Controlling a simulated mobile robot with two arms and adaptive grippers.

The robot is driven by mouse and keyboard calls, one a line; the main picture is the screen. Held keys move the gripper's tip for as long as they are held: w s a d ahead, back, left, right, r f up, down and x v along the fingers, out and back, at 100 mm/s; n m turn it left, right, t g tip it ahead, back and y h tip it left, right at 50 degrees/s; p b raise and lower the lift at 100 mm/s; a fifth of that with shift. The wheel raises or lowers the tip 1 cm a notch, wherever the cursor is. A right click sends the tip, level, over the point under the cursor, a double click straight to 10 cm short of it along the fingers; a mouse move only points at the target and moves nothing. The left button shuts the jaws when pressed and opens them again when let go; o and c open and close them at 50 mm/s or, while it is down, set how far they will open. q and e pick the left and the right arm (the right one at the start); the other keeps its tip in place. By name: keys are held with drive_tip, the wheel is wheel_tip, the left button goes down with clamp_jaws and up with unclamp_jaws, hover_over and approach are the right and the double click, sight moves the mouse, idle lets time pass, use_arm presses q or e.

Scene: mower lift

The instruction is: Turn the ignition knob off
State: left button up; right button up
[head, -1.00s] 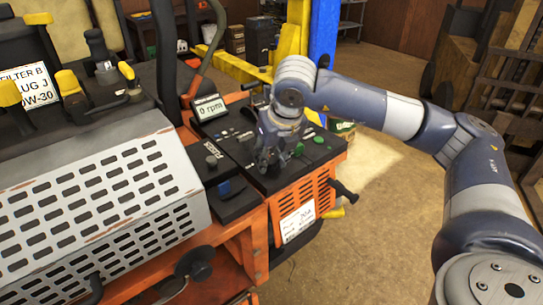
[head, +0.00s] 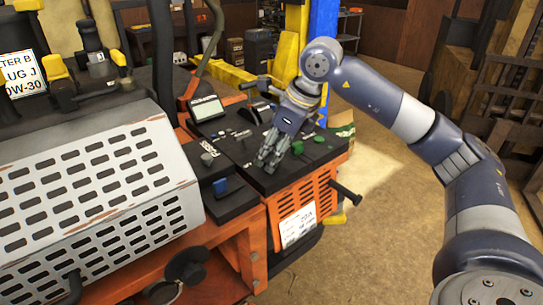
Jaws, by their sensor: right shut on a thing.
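The mower's black control panel (head: 232,152) sits on the orange body in the middle of the head view. My right gripper (head: 266,163) comes in from the right, tilted, with its fingertips down at the panel's top. It is shut on the ignition knob, which the fingers hide almost wholly, so which way the knob points cannot be told. A small display (head: 207,109) stands at the panel's back left; its text is not readable. My left gripper is not in view.
A green button (head: 319,139) and a green knob (head: 297,148) are close right of the fingers. A black lever (head: 345,193) sticks out at the right.

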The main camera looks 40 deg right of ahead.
drive_tip(key=shift+w+d+r+n+g+y, duration=0.1)
drive_tip(key=shift+n+g+y, duration=0.3)
drive_tip(key=shift+n, duration=1.2)
drive_tip(key=o, duration=1)
drive_tip(key=v, duration=1.2)
drive_tip(key=shift+d, duration=0.15)
